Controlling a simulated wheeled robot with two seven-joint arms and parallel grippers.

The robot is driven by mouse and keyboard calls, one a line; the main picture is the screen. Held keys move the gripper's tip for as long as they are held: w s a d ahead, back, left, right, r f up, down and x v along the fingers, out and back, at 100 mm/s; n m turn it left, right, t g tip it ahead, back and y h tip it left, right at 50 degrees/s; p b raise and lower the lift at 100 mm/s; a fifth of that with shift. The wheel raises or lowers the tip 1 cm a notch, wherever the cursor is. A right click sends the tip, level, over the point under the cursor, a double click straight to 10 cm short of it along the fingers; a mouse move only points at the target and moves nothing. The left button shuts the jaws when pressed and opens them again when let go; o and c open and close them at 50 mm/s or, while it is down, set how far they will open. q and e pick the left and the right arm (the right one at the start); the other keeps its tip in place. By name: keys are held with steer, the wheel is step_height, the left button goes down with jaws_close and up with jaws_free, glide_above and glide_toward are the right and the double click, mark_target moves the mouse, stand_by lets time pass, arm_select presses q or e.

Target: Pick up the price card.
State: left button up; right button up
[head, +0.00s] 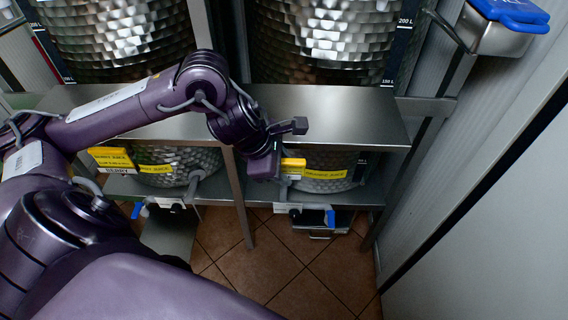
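Several yellow cards or labels show on the lower tanks. A small yellow card (293,166) is right beside my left gripper (272,167), in front of the right lower tank. My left gripper hangs at the front edge of the steel shelf and its fingers are hard to make out. I cannot tell whether it touches the card or is open or shut. I cannot tell which one is the price card. My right gripper is not in view.
A bare steel shelf (340,112) lies over the lower tanks, with large hammered tanks (320,40) above. Yellow labels (325,173) are on the lower tanks. Blue-handled taps (331,217) stick out below. A steel post (239,195) stands between the tanks. Tiled floor (310,275) is clear in front.

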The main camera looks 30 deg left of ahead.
arm_select(q)
steer(key=c, duration=0.8)
steer(key=shift+c, duration=0.2)
steer(key=shift+r, duration=0.1)
